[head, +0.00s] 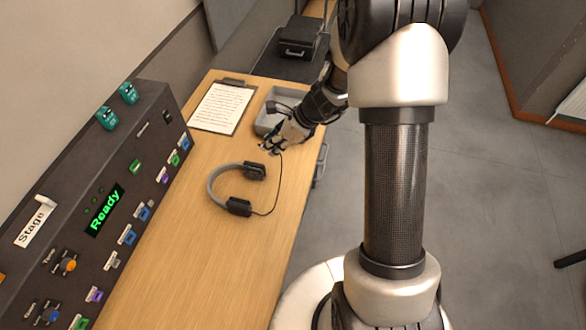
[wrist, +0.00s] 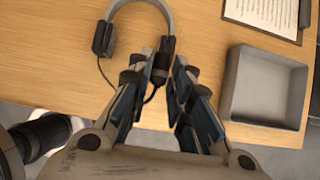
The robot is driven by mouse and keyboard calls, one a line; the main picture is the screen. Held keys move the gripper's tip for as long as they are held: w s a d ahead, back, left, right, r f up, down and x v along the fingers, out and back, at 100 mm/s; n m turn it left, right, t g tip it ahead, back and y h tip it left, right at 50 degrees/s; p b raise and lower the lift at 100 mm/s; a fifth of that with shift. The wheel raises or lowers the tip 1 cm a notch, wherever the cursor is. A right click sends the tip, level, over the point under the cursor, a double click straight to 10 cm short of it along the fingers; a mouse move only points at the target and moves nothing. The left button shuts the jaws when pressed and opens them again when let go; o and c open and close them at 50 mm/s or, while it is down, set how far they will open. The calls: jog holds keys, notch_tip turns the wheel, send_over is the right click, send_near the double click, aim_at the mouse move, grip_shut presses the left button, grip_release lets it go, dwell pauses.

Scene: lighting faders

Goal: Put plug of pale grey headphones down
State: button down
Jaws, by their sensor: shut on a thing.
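The pale grey headphones (head: 217,180) lie on the wooden desk, with two dark ear cups and a thin black cable. They also show at the top of the wrist view (wrist: 139,2). My gripper (head: 268,148) is low over the desk, just beyond the headphones. In the wrist view my gripper (wrist: 163,66) is shut on the dark plug (wrist: 159,76), whose cable curves down behind the fingers. The far ear cup lies close beyond the fingertips. I cannot tell whether the plug touches the desk.
A grey open tray (wrist: 265,85) sits right of my gripper, near the desk edge. A clipboard (head: 221,106) lies at the back. A dark control console (head: 75,215) with faders and a green "Ready" display runs along the left. Bare desk (head: 185,265) lies in front.

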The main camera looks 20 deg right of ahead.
notch_tip(320, 180, down, 20)
jog(key=b, duration=0.7)
jog(key=shift+d, duration=0.15)
jog(key=shift+r, duration=0.1)
